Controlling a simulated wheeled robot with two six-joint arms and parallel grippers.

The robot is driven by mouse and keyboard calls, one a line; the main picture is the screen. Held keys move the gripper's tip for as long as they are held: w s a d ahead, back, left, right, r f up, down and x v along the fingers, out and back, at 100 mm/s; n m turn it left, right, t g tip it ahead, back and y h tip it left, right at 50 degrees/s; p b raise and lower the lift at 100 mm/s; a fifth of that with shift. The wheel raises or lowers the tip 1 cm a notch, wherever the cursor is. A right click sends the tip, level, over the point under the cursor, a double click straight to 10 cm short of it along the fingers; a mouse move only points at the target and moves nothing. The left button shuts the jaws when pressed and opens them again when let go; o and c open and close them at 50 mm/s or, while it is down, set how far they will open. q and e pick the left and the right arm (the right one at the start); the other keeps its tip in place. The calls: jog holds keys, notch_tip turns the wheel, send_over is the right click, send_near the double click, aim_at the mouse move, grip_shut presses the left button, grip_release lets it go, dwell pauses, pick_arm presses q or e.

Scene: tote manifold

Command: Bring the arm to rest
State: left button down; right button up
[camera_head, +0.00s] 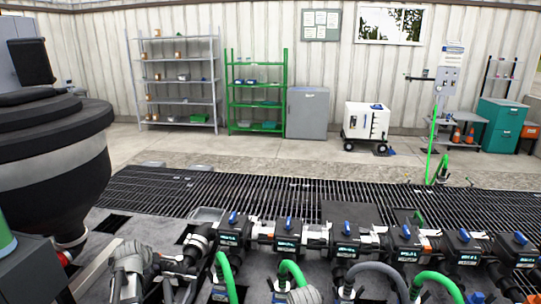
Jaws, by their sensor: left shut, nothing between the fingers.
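My left arm comes in at the bottom left. Its dark left gripper (180,263) is low in the picture, at the left end of a row of valves, and is shut with nothing between its fingers. The fingertips are small and hard to make out against the dark pipe parts. I cannot tell whether they touch anything. My right gripper cannot be made out.
A row of black valves with blue handles (289,222) crosses the front, with green hoses (292,271) below. A large black and white vessel (50,165) stands at left. Dark floor grating (270,192) lies behind. A white wheeled cart (366,122) and shelves stand farther back.

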pick_arm(q)
jog(key=s+d+n+g+h+p, duration=0.15)
jog(key=s+d, duration=0.25)
jog(key=d, duration=0.8)
jog(key=s+d+n+g+h+p, duration=0.1)
jog(key=s+d+n+g, duration=0.2)
jog(key=d, duration=0.9)
jog(key=s+d+n+g+y+p, duration=0.1)
jog(key=s+d+n, duration=0.4)
jog(key=s+d, duration=0.9)
jog(key=s+g+y, duration=0.1)
jog(key=s+g, duration=0.1)
jog(key=s, duration=0.1)
jog(key=shift+p, duration=0.4)
